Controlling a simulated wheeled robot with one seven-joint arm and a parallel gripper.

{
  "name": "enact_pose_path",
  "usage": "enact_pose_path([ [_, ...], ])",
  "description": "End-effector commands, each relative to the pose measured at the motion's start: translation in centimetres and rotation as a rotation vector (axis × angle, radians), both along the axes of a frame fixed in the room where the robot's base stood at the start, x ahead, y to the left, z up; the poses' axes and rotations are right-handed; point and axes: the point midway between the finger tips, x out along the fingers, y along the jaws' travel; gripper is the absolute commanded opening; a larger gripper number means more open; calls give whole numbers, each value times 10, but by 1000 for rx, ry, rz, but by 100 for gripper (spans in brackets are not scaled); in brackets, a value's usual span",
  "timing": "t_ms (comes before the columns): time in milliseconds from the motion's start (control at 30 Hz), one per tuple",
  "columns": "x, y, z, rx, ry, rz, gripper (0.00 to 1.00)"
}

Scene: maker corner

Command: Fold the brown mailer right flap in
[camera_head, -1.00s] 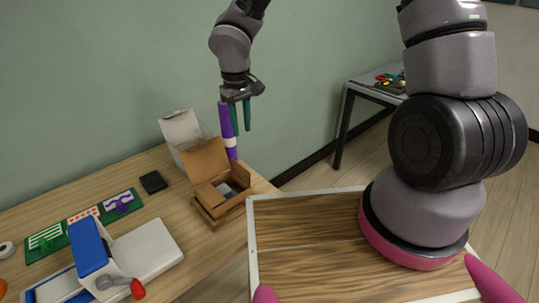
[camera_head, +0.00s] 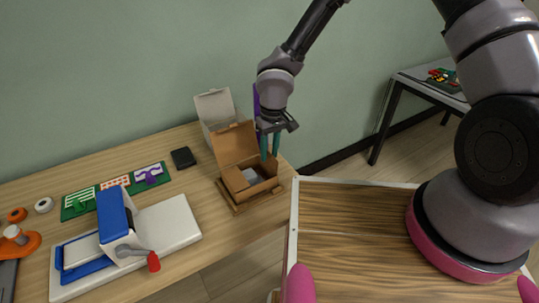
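The brown mailer (camera_head: 238,145) stands open on the wooden table, its lid raised at the back. A flap (camera_head: 236,180) shows on its left side, and a grey item (camera_head: 251,175) lies inside. My gripper (camera_head: 270,156) points down at the mailer's right rear side, its two teal fingers a little apart with nothing seen between them. The fingertips overlap the mailer's right edge in the picture; I cannot tell whether they touch it. The right flap is not clearly seen, partly behind the fingers.
A white open box (camera_head: 214,104) stands behind the mailer, and a purple object (camera_head: 257,98) is partly hidden behind my gripper. A black block (camera_head: 183,157) and a blue-and-white crank machine (camera_head: 116,215) lie to the left.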

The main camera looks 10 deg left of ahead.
Motion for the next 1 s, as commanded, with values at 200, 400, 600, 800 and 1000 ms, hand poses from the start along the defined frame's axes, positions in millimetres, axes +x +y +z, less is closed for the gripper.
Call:
enact_pose_path([
  [200,-1,1,-13,-1,-1,0,33],
  [400,-1,1,-14,-1,-1,0,33],
  [600,-1,1,-13,-1,-1,0,0],
  [800,-1,1,-13,-1,-1,0,0],
  [1000,-1,1,-13,-1,-1,0,0],
])
